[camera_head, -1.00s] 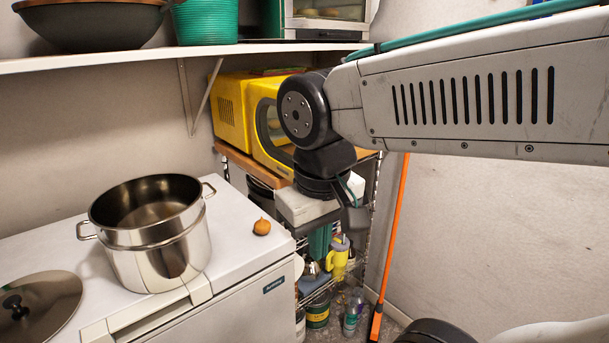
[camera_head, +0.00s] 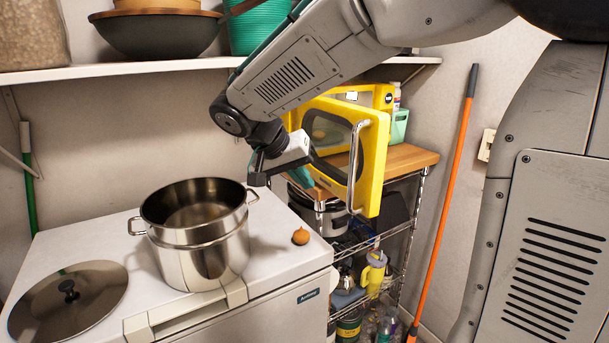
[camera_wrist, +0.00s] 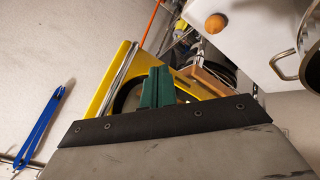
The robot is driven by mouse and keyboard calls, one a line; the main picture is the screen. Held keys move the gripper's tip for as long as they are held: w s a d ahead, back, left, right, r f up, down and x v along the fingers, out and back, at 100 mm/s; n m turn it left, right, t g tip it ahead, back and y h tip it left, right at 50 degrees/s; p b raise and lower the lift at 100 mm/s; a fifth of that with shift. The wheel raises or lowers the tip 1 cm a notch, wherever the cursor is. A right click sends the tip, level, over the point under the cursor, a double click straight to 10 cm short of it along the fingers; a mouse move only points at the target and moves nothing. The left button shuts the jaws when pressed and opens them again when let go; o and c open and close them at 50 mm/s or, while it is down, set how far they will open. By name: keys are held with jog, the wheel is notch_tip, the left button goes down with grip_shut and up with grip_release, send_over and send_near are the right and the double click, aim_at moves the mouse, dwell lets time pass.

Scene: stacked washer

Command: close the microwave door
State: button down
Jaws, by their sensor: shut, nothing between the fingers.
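The yellow microwave (camera_head: 383,95) stands on the wooden top of a wire rack, partly hidden by my arm. Its yellow door (camera_head: 372,165) stands open, swung out toward the camera, with a dark window and an upright silver handle (camera_head: 354,165).
A steel pot (camera_head: 196,232), a lid (camera_head: 68,300) and an onion (camera_head: 300,236) are on the white chest (camera_head: 110,252) at the left. A shelf (camera_head: 150,67) runs above. An orange-handled pole (camera_head: 452,190) leans on the wall at the right.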

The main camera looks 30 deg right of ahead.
jog(key=s+d+f, duration=0.2)
jog(key=d+f, duration=0.3)
jog(key=d, duration=0.2)
jog(key=shift+r, duration=0.1)
